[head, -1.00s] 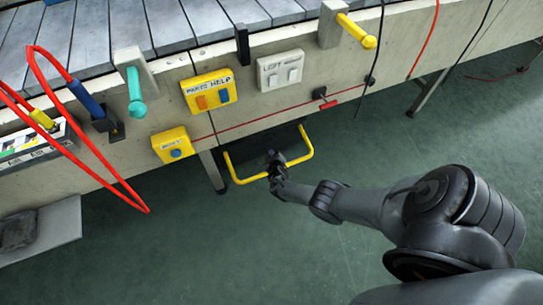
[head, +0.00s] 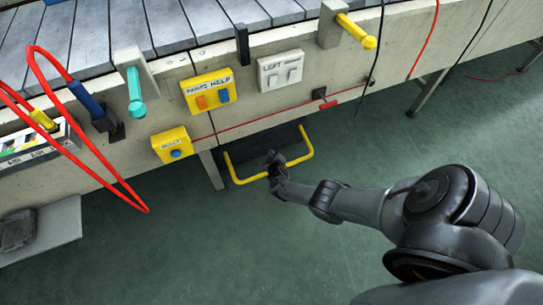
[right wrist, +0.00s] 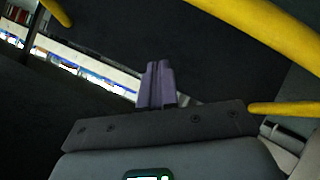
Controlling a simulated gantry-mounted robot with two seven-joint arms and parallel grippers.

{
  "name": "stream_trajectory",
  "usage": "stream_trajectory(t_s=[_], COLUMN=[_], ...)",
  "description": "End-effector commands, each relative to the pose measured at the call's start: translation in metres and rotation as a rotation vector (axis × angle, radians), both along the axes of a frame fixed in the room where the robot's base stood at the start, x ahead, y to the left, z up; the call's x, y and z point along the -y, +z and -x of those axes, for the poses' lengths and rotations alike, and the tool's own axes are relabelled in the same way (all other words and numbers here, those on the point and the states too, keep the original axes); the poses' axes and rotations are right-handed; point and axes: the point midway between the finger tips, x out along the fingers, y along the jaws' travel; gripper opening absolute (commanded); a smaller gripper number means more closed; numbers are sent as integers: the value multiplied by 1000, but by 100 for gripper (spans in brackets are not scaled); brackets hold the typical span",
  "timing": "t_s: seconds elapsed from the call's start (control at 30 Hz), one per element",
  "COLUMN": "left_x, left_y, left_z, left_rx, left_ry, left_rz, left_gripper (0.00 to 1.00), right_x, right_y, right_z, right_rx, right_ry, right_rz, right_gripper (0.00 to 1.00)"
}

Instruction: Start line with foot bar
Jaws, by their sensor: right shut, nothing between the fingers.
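The yellow foot bar (head: 238,178) is a U-shaped tube low under the conveyor's front side, in front of a dark recess. My right gripper (head: 272,158) is shut and empty at the middle of the bar in the head view, overlapping it. Whether it touches the bar I cannot tell. In the right wrist view the shut fingers (right wrist: 156,84) point into a dark space, with the yellow bar (right wrist: 268,28) passing at the upper right and another yellow piece at the upper left. My left gripper is not in view.
The conveyor front carries a yellow PARTS HELP box (head: 209,92), a smaller yellow button box (head: 172,146), a white LOFT-like switch plate (head: 281,71), a teal lever (head: 136,92) and a yellow lever (head: 357,31). A red cord (head: 245,126) runs along it. The green floor is open below.

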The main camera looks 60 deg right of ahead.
Motion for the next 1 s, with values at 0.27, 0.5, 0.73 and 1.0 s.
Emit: stream_trajectory(t_s=[0.27,0.5,0.73,1.0], left_x=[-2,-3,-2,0], left_y=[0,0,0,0], left_z=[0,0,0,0], left_rx=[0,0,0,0], left_ry=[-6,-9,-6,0], left_rz=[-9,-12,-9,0], left_gripper=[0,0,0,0], right_x=[6,6,1,1], right_y=[0,-6,-8,-8], right_z=[-1,-1,-2,-2], right_rx=[0,-3,0,0], right_ry=[-4,-4,0,0], right_rz=[2,0,-2,0], right_gripper=[0,0,0,0])
